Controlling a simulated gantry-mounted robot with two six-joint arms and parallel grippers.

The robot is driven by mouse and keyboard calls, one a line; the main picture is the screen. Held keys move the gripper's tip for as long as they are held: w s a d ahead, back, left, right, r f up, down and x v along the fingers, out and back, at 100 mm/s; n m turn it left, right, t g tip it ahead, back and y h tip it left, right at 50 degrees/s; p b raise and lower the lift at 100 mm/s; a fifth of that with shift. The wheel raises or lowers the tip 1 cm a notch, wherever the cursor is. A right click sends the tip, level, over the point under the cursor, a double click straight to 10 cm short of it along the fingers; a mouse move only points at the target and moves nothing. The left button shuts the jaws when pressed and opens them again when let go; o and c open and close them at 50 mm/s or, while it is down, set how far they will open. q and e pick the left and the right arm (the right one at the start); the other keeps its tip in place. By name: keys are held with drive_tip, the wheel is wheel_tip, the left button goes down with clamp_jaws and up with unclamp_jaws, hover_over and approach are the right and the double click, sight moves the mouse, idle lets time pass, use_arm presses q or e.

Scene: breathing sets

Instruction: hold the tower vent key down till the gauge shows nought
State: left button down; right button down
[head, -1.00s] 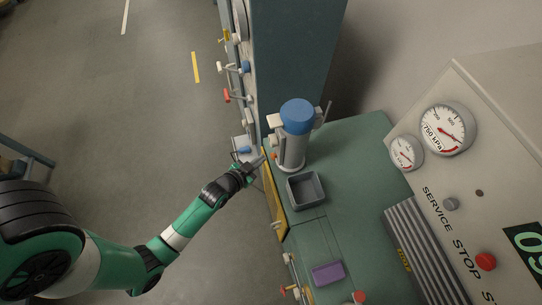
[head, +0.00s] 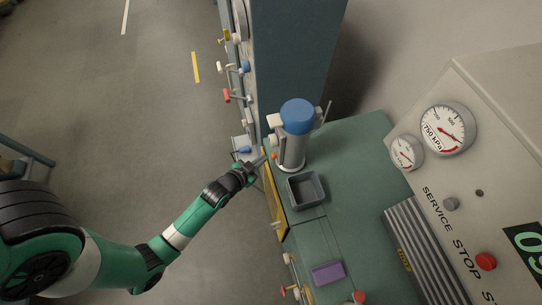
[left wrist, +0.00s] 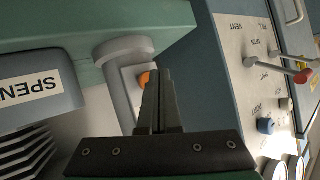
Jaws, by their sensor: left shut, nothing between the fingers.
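The tower (head: 292,150) is a grey upright cylinder with a blue cap, standing on the green bench. A small orange key (head: 274,156) sits low on its side; the key (left wrist: 145,80) also shows in the left wrist view, partly hidden by my fingers. My left gripper (head: 262,160) is shut and empty, its fingertips (left wrist: 161,72) right at the key. I cannot tell whether they press it. Two dial gauges are on the sloping panel: a large one (head: 443,128) and a small one (head: 405,152). Their needles are too small to read surely. My right gripper is out of view.
A grey open tray (head: 293,203) stands on the bench beside the tower, with a purple block (head: 328,273) nearer the front. A tall cabinet (head: 293,60) rises behind. A valve panel with red (left wrist: 302,77) and blue knobs is close by in the wrist view.

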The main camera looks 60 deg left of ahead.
use_arm(q)
drive_tip(key=shift+w, duration=0.25)
drive_tip(key=shift+w+d, duration=0.2)
drive_tip(key=shift+w, duration=0.4)
idle(2.0)
idle(2.9)
drive_tip(key=shift+s+a+p, duration=0.25)
drive_tip(key=shift+s+p, duration=0.2)
drive_tip(key=shift+s, duration=0.5)
drive_tip(key=s, duration=0.2)
drive_tip(key=s+a, duration=0.1)
drive_tip(key=s, duration=0.2)
